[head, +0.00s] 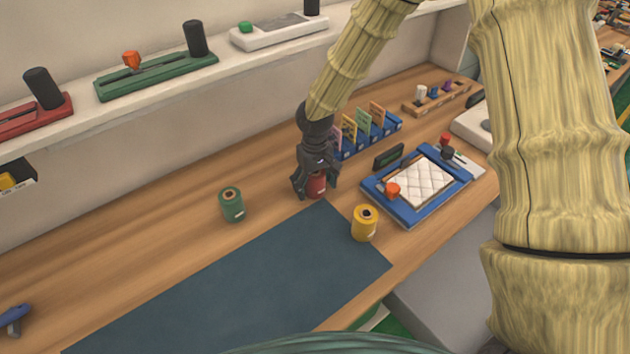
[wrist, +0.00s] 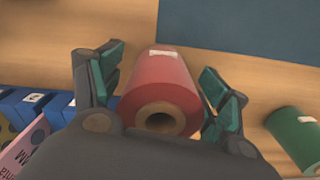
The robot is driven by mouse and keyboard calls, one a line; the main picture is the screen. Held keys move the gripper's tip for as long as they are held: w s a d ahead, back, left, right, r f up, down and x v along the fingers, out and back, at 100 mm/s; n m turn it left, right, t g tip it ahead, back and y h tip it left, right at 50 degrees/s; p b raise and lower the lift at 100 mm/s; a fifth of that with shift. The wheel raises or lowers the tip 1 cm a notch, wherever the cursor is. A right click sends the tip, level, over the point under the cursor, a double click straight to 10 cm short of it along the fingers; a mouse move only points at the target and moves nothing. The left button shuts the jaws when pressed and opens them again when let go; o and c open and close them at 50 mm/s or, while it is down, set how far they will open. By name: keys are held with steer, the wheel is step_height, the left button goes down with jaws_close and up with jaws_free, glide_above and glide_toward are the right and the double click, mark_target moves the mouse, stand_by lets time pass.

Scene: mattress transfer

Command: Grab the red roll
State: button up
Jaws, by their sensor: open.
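The red roll (head: 317,186) stands upright on the wooden table, just beyond the far edge of the dark blue mat. In the head view my gripper (head: 316,190) is over it and hides its upper part. In the wrist view the red roll (wrist: 160,92) sits between the two green-padded fingers of my gripper (wrist: 163,98). The fingers are open, one on each side of the roll. A gap shows at the left finger; the right finger is very close, and I cannot tell if it touches.
A blue card rack (head: 385,128) is close behind. A blue tray (head: 408,215) with a white quilted pad is at right.

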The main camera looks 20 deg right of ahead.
steer(key=c, duration=1.3)
